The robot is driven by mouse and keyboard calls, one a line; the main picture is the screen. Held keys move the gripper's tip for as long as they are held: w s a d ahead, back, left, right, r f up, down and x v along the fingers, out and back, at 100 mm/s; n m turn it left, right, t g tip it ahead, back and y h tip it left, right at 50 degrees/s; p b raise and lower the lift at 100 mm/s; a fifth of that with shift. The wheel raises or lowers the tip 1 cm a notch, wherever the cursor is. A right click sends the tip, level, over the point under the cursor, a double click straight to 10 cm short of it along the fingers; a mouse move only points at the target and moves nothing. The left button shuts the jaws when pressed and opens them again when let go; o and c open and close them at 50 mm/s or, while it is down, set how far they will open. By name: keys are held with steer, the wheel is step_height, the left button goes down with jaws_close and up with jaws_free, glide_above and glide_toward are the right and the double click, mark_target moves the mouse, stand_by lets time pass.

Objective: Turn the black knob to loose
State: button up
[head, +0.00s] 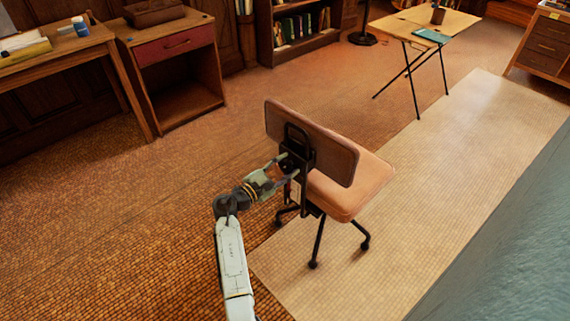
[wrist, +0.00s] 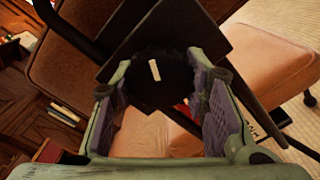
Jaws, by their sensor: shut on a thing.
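The black knob (wrist: 158,80) fills the middle of the wrist view, a round dark shape with a short pale mark on its face. The mark stands nearly upright, tilted slightly. My gripper (wrist: 165,105) is around the knob, with one padded finger on each side, and is shut on it. In the head view my gripper (head: 287,170) reaches the back of an office chair (head: 345,190) with orange-brown upholstery, at the black bracket behind its backrest (head: 325,140). The knob itself is hidden there by the fingers and bracket.
The chair stands on wheels, partly on a pale floor strip (head: 440,150). A wooden desk (head: 95,45) and an open cabinet with a red drawer (head: 175,50) stand at the left. A folding table (head: 425,22) stands at the back right. Floor left of the chair is clear.

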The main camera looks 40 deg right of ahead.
stand_by(0.3)
steer(key=o, duration=1.2)
steer(key=shift+c, duration=0.2)
steer(key=s+a, duration=0.1)
steer(key=a, duration=1.1)
steer(key=shift+s, duration=0.25)
